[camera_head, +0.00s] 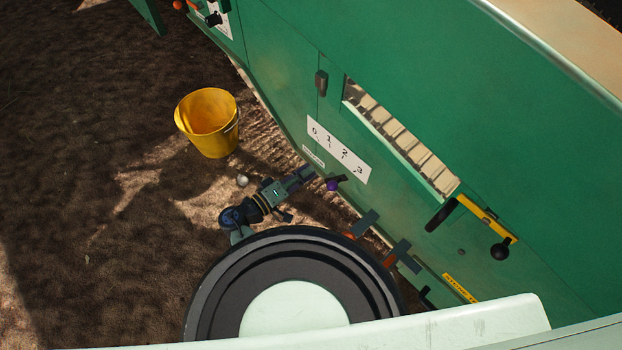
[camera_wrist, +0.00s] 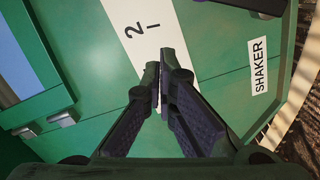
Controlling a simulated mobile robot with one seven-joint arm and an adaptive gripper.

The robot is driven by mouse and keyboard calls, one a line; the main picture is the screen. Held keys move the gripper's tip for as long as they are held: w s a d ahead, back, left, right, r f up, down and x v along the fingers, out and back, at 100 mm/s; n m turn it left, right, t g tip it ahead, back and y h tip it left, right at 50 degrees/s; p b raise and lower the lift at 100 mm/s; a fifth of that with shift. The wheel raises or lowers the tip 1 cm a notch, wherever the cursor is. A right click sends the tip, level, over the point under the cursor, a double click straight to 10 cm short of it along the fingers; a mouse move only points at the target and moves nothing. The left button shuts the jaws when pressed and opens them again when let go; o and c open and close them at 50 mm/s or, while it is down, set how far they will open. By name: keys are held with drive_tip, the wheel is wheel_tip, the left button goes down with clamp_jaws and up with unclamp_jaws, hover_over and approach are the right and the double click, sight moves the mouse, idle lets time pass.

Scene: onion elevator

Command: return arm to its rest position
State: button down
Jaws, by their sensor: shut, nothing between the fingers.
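My gripper (camera_head: 305,175) reaches toward the green machine panel in the head view, just below the white number label. In the wrist view my gripper (camera_wrist: 162,80) is shut, with its fingertips together and nothing between them. My arm is stretched out over the ground from my round dark base at the bottom of the head view. A gap between fingertips and panel cannot be judged.
The green machine (camera_head: 430,90) fills the right side. A small purple knob (camera_head: 332,185) on a dark lever is close to the fingertips. A black ball-ended lever (camera_head: 500,251) sits further right. A yellow bucket (camera_head: 208,125) stands on the brown ground, which is open to the left.

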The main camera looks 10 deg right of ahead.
drive_tip(key=b+v, duration=0.1)
drive_tip(key=v, duration=0.7)
drive_tip(key=shift+s+f, duration=0.2)
drive_tip(key=shift+s, duration=0.05)
drive_tip(key=shift+a, duration=0.1)
